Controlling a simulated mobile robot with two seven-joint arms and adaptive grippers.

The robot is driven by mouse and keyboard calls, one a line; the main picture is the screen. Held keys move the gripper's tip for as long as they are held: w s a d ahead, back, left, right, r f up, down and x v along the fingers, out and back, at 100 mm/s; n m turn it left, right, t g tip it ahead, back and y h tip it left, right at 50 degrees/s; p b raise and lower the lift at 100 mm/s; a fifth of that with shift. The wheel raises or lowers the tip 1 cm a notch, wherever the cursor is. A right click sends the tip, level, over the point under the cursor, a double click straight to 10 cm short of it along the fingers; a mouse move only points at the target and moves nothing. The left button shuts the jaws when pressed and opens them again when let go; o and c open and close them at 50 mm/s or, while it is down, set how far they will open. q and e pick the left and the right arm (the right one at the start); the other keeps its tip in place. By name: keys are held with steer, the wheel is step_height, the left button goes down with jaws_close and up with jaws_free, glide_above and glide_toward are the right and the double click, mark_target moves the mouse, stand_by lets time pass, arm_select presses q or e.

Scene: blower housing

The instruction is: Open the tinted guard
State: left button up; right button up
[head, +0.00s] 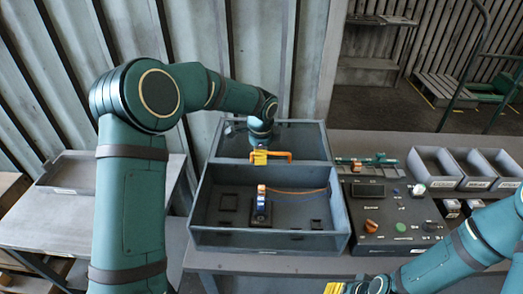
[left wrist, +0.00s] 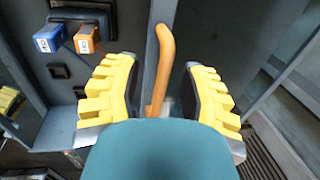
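The grey blower housing (head: 342,215) stands on the table, with small parts and an orange cable visible inside. A dark tinted panel (head: 305,140), which looks like the guard, is in its rear part; I cannot tell how far it stands open. An orange handle (head: 285,155) is at the panel's front edge. My left gripper (head: 260,157) is at this handle. In the left wrist view the handle (left wrist: 161,60) stands between the yellow fingers of my left gripper (left wrist: 160,92), with gaps on both sides. My right gripper (head: 345,288) is cut off at the bottom edge.
A control box (head: 390,240) with knobs and buttons stands right of the housing. Grey bins (head: 435,168) are at the right. A blue block (left wrist: 48,38) and an orange block (left wrist: 87,38) show inside the housing.

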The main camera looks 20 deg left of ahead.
arm_select(q)
steer(key=shift+r, duration=0.25)
steer(key=shift+r, duration=0.5)
step_height(320, 180, up, 11)
steer(key=s, duration=0.2)
steer(key=shift+d+f, duration=0.2)
steer(key=shift+d, duration=0.1)
steer(key=shift+s, duration=0.1)
